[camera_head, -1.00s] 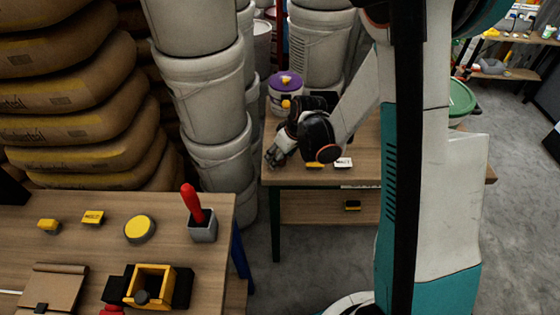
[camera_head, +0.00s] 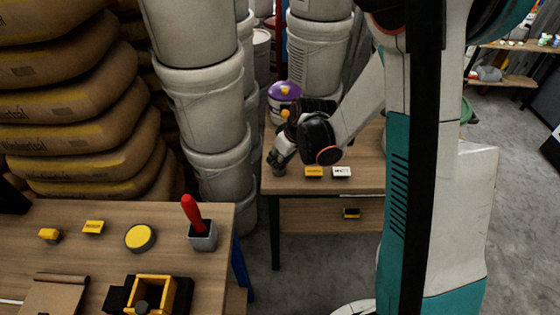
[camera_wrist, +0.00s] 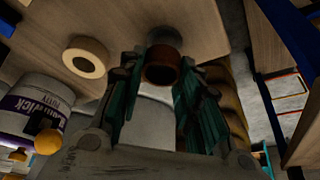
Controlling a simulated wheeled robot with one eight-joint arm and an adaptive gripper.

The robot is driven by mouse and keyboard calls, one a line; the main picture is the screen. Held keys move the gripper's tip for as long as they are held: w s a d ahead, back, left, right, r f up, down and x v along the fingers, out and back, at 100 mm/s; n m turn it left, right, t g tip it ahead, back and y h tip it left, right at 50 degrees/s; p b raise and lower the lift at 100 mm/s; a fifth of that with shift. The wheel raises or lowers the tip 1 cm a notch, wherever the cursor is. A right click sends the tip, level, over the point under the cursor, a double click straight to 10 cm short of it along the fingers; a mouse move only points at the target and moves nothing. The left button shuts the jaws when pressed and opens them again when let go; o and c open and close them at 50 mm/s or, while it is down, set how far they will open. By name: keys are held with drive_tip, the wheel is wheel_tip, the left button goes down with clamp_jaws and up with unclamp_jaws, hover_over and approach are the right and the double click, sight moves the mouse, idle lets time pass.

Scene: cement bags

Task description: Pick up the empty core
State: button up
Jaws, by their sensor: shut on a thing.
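In the wrist view a short brown tube, the empty core (camera_wrist: 162,74), sits between the fingertips of my gripper (camera_wrist: 163,80), its dark open end facing the camera. My gripper is shut on it. A grey round shape lies just beyond the core; I cannot tell if it is separate. In the head view my gripper (camera_head: 280,167) points down at the left end of the far wooden table (camera_head: 362,180); the core is too small to make out there. A cream ring-shaped roll (camera_wrist: 85,57) lies on the tabletop left of the core in the wrist view.
A purple-lidded white tub (camera_head: 284,90) stands behind my gripper. Stacked buckets (camera_head: 205,105) and cement bags (camera_head: 75,125) stand left. The near table (camera_head: 75,222) holds a red-handled tool (camera_head: 193,212).

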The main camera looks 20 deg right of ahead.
wheel_tip(320, 180, up, 17)
drive_tip(key=p, duration=0.6)
drive_tip(key=s+f+m+h+b, duration=0.1)
drive_tip(key=s+f+m, duration=0.4)
drive_tip(key=f, duration=0.6)
drive_tip(key=shift+s+f+h, duration=0.2)
drive_tip(key=shift+s+h, duration=0.1)
drive_tip(key=shift+h, duration=0.2)
